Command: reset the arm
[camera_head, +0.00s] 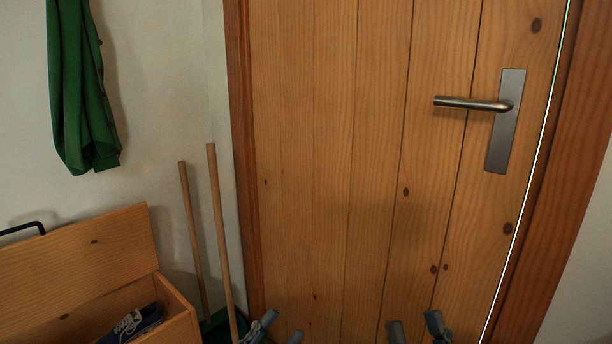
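My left gripper (281,328) shows only its fingertips at the bottom edge, left of the middle. They are apart with nothing seen between them. My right gripper (415,329) also shows only its fingertips at the bottom edge, right of the middle. They stand apart and look empty. Both grippers appear in front of the lower part of a wooden plank door (320,150). The rest of both arms is out of view below.
The door has a metal lever handle (472,104) at the upper right, and a thin bright line runs along its right edge. At left are an open wooden chest (75,255) with a dark shoe (133,322), two wooden poles (218,225) and a hanging green garment (82,95).

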